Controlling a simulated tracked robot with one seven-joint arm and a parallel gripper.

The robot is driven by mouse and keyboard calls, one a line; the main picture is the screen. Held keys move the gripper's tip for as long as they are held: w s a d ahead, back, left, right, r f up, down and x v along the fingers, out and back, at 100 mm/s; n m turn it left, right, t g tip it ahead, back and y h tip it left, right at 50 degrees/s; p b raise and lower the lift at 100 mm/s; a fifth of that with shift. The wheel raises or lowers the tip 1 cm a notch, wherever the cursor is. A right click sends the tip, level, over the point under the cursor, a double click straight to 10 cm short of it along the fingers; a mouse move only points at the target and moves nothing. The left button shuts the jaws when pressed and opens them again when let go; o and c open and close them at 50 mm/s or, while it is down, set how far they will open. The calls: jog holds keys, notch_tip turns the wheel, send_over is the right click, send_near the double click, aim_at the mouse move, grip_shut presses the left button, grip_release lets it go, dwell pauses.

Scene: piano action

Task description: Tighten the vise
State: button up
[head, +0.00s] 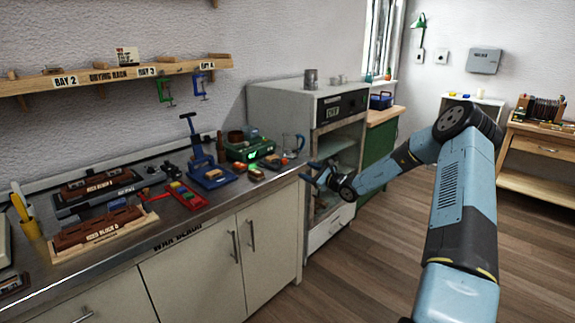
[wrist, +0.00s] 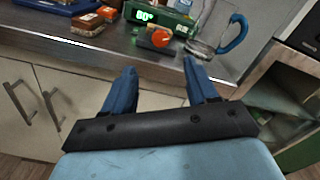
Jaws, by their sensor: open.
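A green device with a lit display (head: 252,148), a clear mug with a blue handle (head: 292,145) and small blocks (wrist: 88,24) crowd the bench's right end. A red tool (head: 183,195) and block racks (head: 104,225) lie left. The wooden floor (head: 370,270) is clear.

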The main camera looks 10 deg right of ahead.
aim_at(286, 163)
jog(key=x, duration=1.1)
jog(key=shift+w+a, duration=0.25)
jog(key=shift+w, duration=0.05)
jog(key=shift+c, duration=0.3)
jog(key=c, duration=0.9)
jog(key=shift+a, duration=0.1)
jog(key=shift+c, duration=0.5)
